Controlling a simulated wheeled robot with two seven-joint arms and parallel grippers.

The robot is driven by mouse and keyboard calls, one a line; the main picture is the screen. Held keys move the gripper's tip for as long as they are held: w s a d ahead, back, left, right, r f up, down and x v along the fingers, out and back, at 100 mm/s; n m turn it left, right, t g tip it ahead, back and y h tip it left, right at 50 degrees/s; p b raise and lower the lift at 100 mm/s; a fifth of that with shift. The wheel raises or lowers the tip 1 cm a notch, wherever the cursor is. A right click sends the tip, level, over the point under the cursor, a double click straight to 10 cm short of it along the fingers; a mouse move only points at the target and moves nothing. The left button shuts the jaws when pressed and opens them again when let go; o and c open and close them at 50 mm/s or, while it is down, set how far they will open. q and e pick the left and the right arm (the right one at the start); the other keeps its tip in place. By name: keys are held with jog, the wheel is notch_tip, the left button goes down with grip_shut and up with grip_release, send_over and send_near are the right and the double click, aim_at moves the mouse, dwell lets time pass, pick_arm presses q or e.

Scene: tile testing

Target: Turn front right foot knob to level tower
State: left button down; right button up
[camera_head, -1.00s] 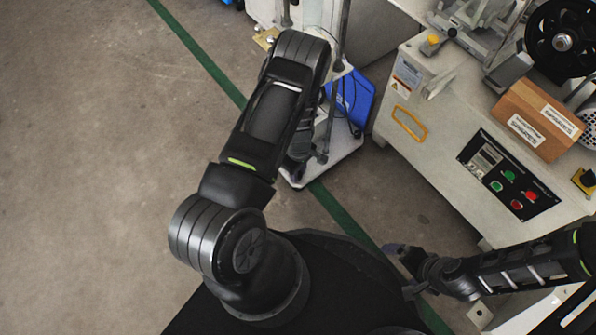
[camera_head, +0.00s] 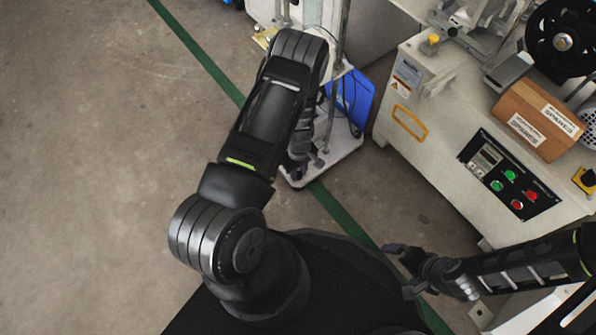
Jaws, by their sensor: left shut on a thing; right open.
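The tower (camera_head: 349,143) has a white base plate with grey upright posts; it stands on the floor at upper centre. My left arm covers much of its left side. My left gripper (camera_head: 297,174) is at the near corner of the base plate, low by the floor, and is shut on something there. The foot knob at that corner is hidden by the gripper, so I cannot see its shape or turn. My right gripper (camera_head: 397,270) is open at lower right, well away from the tower, over the floor beside my base.
A grey machine (camera_head: 440,160) with a control panel (camera_head: 509,176) stands at right, close to the tower. A cardboard spares box (camera_head: 538,118) sits on it. A blue panel (camera_head: 354,97) stands behind the tower's base. A green line (camera_head: 200,55) crosses the floor; the left floor is clear.

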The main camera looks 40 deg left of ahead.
pick_arm(q)
jog(key=m, duration=1.2)
jog(key=shift+m+b, duration=0.3)
jog(key=shift+b, duration=0.05)
jog(key=shift+d+m, duration=0.1)
jog(key=shift+m, duration=1.7)
jog(key=c, duration=1.2)
grip_release()
jog(key=shift+o, duration=0.2)
jog(key=shift+r, duration=0.1)
